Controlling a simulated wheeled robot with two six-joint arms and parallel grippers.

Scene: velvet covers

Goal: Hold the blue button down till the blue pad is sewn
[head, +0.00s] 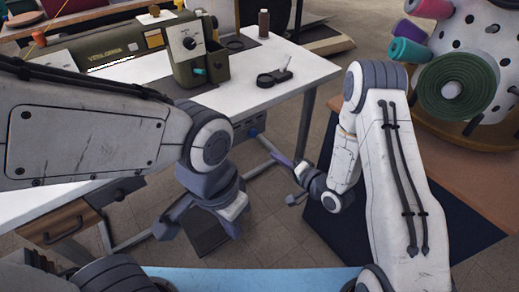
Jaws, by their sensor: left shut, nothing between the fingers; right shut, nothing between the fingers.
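A small teal-blue knob (197,72) sticks out low on the front of the olive sewing machine head (190,45), at the back of the white table; it may be the blue button, but I cannot tell. I cannot make out a blue pad being sewn. My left gripper (203,222) is shut and empty, hanging low in front of the table, well short of the machine. Neither gripper touches the machine. My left arm hides part of the table.
The white table (265,100) carries a black magnifier-like tool (272,77) and a brown thread spool (263,23). A drawer (72,222) hangs under its left side. At right, a white perforated drum holds a green roll (457,88) and coloured spools. A dark mat (450,225) lies below.

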